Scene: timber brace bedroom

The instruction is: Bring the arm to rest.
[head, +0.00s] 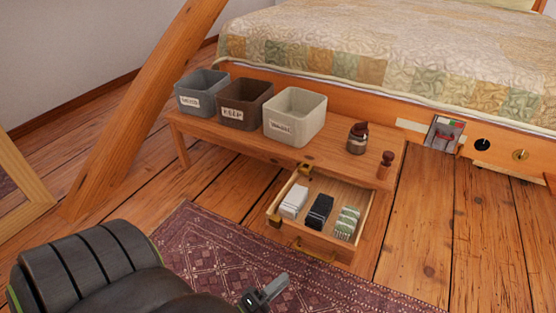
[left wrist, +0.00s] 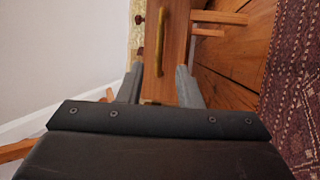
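My left gripper (head: 266,292) is low in the head view, over the patterned rug and in front of the open drawer (head: 290,228). In the left wrist view its two fingers (left wrist: 158,88) stand apart with nothing held between them. The drawer front (left wrist: 165,70) and its brass handle (left wrist: 160,42) show beyond the fingertips; the gripper looks apart from the handle (head: 313,252). My right gripper is in neither view.
The drawer holds white, black and green-striped folded cloths (head: 346,222). Grey, brown and cream labelled bins (head: 295,117) and a jar (head: 358,138) stand on the low wooden bench (head: 240,140). A slanted timber (head: 145,110) rises at left. The bed is behind.

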